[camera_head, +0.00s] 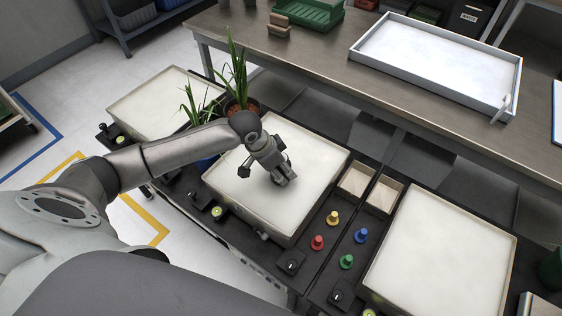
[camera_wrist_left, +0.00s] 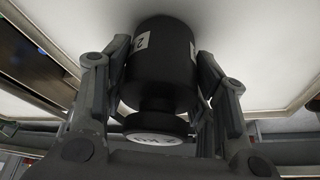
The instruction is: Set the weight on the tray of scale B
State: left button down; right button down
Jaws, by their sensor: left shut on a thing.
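My left gripper (camera_head: 282,177) is over the white tray of the middle scale (camera_head: 311,155), pointing down. In the left wrist view its fingers are shut on a black cylindrical weight (camera_wrist_left: 163,65) with a narrow neck, a round knob and a white label reading 2. The tray's white surface (camera_wrist_left: 235,30) shows behind the weight; I cannot tell whether they touch. In the head view the gripper hides the weight. Two more white scale trays stand to the left (camera_head: 150,100) and right (camera_head: 440,255). I cannot read which scale is B. My right gripper is not in view.
Potted plants (camera_head: 236,75) stand behind my left forearm. Red (camera_head: 317,243), yellow (camera_head: 333,217), blue (camera_head: 361,236) and green (camera_head: 346,261) pegs stand between the middle and right trays, near small open boxes (camera_head: 356,181). A bench behind bears a large white tray (camera_head: 437,62).

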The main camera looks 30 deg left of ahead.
pick_arm(q)
jog(key=shift+w+r, duration=0.1)
jog(key=shift+w, duration=0.15)
jog(key=c, duration=0.6)
grip_release()
jog(key=shift+s+f, duration=0.25)
jog(key=p+v, duration=0.1)
jog(key=v, duration=1.1)
jog(key=shift+d, duration=0.1)
